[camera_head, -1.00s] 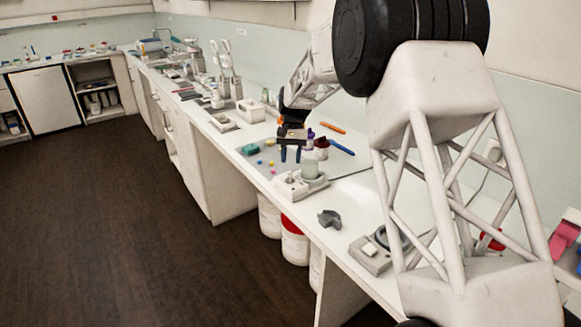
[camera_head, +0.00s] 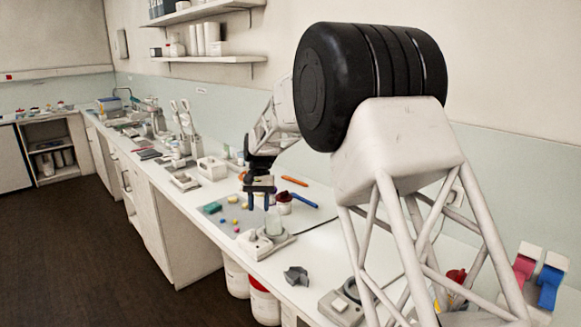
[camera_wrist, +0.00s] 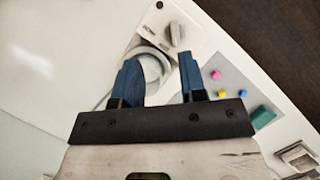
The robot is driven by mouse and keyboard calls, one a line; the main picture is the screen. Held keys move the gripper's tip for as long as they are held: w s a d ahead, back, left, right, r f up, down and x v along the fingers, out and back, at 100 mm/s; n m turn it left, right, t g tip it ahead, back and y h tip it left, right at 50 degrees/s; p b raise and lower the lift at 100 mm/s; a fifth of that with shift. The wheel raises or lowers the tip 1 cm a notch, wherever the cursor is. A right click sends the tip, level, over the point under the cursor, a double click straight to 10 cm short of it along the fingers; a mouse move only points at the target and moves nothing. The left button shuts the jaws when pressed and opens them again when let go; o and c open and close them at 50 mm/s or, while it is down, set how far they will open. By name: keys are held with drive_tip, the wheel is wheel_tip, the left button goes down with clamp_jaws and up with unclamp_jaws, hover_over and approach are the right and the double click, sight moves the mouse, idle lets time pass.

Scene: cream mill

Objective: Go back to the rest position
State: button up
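My gripper (camera_head: 258,200) hangs above the bench in the head view, with its two blue fingers pointing down and apart. In the wrist view the blue fingers (camera_wrist: 158,80) are spread with nothing between them. Beyond them in that view is a white device with a knob (camera_wrist: 174,33) and a round cup-like part. In the head view this white device (camera_head: 258,246) stands below and in front of my gripper, with a pale translucent cup on it. My gripper appears clear of it.
A grey mat with small coloured pieces and a green block (camera_head: 212,208) lies left of my gripper. A dark-lidded jar (camera_head: 284,203), an orange stick (camera_head: 295,181) and a blue stick (camera_head: 304,200) lie to its right. A dark grey part (camera_head: 296,275) sits nearer the front.

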drive_tip(key=s+d+r+t, duration=0.2)
drive_tip(key=s+d+r, duration=0.4)
drive_tip(key=s+d, duration=0.5)
drive_tip(key=s+d+r+t, duration=0.2)
drive_tip(key=s+d+r, duration=0.4)
drive_tip(key=s+d, duration=0.45)
drive_tip(key=s+d+f+t, duration=0.1)
drive_tip(key=s+d, duration=0.2)
drive_tip(key=s, duration=0.6)
drive_tip(key=s+d+f+t, duration=0.1)
drive_tip(key=s+d+f, duration=0.1)
drive_tip(key=s, duration=0.8)
drive_tip(key=s+d+f, duration=0.2)
drive_tip(key=s+d, duration=0.2)
drive_tip(key=s, duration=0.6)
drive_tip(key=shift+s+d+f+t, duration=0.2)
drive_tip(key=shift+d+t, duration=0.15)
drive_tip(key=shift+t, duration=0.05)
